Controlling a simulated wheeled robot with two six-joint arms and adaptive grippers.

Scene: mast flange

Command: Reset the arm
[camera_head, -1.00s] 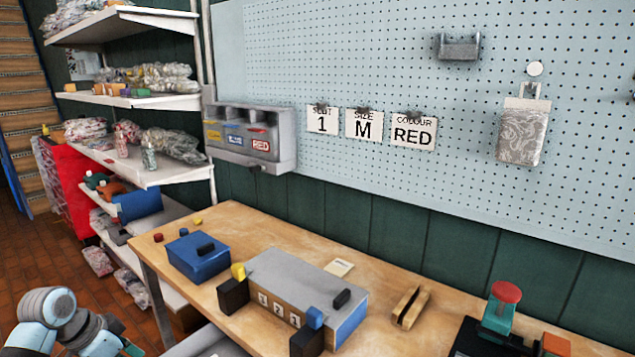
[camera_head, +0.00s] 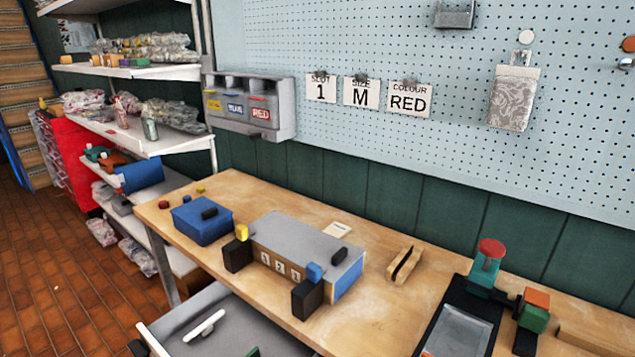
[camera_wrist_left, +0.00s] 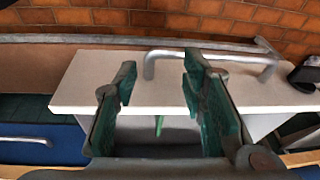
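My left gripper (camera_wrist_left: 158,75) is open in the left wrist view, its two green fingers apart, with nothing held between them. The fingers are over a pale drawer front (camera_wrist_left: 75,85) with a metal bar handle (camera_wrist_left: 215,55). The handle runs behind the right finger, and I cannot tell whether they touch. In the head view, an open grey drawer (camera_head: 235,325) stands out below the bench, with a white bar (camera_head: 205,326) and part of a green thing (camera_head: 253,352) showing. My right gripper is in neither view.
The wooden bench (camera_head: 360,295) carries a blue box (camera_head: 200,222), a grey-topped numbered box (camera_head: 300,245), a slotted wooden block (camera_head: 404,264) and a black fixture (camera_head: 460,320). Loaded shelves (camera_head: 150,140) stand at left. The brick floor (camera_head: 60,290) is clear at lower left.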

